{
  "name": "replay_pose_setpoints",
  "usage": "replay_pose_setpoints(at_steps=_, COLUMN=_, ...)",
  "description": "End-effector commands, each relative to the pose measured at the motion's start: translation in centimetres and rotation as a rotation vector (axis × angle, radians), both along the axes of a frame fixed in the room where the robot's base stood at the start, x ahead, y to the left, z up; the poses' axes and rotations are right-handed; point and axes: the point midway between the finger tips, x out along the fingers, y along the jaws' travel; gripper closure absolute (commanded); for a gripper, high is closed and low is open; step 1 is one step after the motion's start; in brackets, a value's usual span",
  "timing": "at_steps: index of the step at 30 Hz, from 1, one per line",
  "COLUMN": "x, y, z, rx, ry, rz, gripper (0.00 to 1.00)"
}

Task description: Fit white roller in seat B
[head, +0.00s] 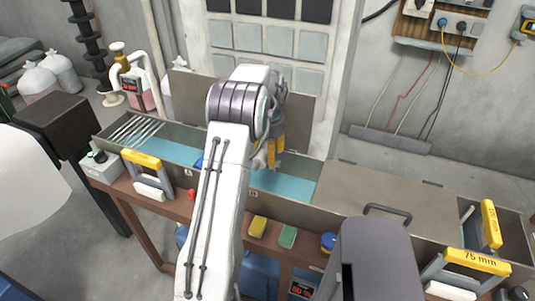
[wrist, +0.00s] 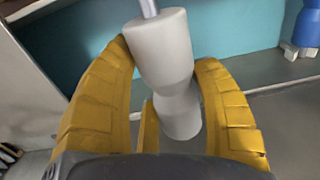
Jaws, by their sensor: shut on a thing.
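A white roller (wrist: 163,48) with a narrowed waist fills the middle of the wrist view, and a metal shaft comes out of its upper end. The yellow fingers of my gripper (wrist: 165,62) are closed around it, one on each side. The roller looks tilted in that view. In the head view my gripper (head: 272,152) is over the trough with the turquoise inside (head: 283,187); my arm hides part of it, and the held roller cannot be made out there.
A yellow-topped frame (head: 142,158) stands at the trough's left front, and another marked 75 mm (head: 477,262) at the right. A flat cover with a handle (head: 385,211) lies right of the open trough. Yellow and green blocks (head: 287,236) sit on the front ledge. A blue thing (wrist: 307,25) shows at right.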

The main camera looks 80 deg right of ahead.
Motion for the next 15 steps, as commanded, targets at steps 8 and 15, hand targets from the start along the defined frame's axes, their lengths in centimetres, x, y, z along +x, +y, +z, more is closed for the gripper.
replay_pose_setpoints(at_steps=8, x=0.0, y=0.0, z=-1.3, rx=-0.001, ry=0.000, rz=0.001, gripper=0.78)
replay_pose_setpoints(at_steps=15, x=0.0, y=0.0, z=-2.8, rx=-0.001, ry=0.000, rz=0.001, gripper=0.78)
